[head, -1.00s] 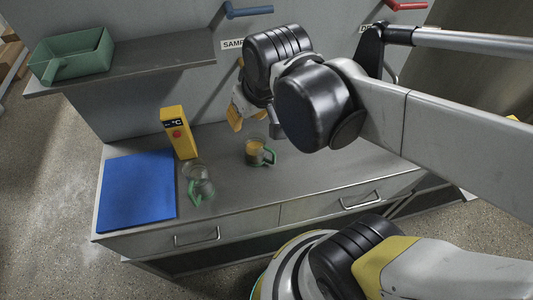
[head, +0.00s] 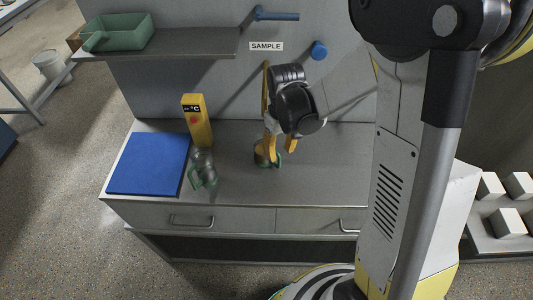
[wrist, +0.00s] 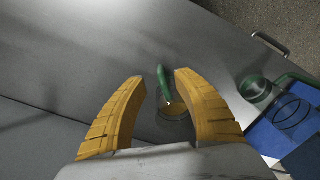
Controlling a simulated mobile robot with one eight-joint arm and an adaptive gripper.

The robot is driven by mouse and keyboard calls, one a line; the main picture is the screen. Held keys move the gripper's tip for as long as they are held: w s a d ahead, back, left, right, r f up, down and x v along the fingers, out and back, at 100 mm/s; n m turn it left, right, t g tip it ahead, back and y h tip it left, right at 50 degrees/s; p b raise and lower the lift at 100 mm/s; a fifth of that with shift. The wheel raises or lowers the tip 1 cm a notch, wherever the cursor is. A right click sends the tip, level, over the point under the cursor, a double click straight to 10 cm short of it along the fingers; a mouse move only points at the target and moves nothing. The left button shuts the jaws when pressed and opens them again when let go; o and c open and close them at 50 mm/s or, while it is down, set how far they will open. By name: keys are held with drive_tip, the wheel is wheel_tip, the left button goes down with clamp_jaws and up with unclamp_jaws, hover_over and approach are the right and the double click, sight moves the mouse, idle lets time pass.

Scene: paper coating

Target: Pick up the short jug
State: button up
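The short jug (head: 262,157) is a small glass with a green handle and an orange-brown content. It stands on the grey bench, partly hidden by my gripper. In the wrist view the jug (wrist: 172,110) shows between and beyond my fingers, its green handle (wrist: 163,82) pointing away. My gripper (head: 280,148) points down over the jug, with its yellow fingers spread. In the wrist view the gripper (wrist: 161,80) is open with nothing clamped. I cannot tell whether a finger touches the jug.
A taller clear jug (head: 203,168) with a green handle stands to the left, near a blue mat (head: 148,163). A yellow temperature device (head: 197,120) stands behind it. A shelf (head: 170,46) holds a green tray (head: 118,33). The bench right of the jug is clear.

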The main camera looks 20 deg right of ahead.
wheel_tip(320, 180, down, 6)
drive_tip(key=b, duration=0.3)
drive_tip(key=shift+a+f, duration=0.15)
drive_tip(key=shift+f, duration=0.05)
drive_tip(key=shift+r, duration=0.1)
clamp_jaws()
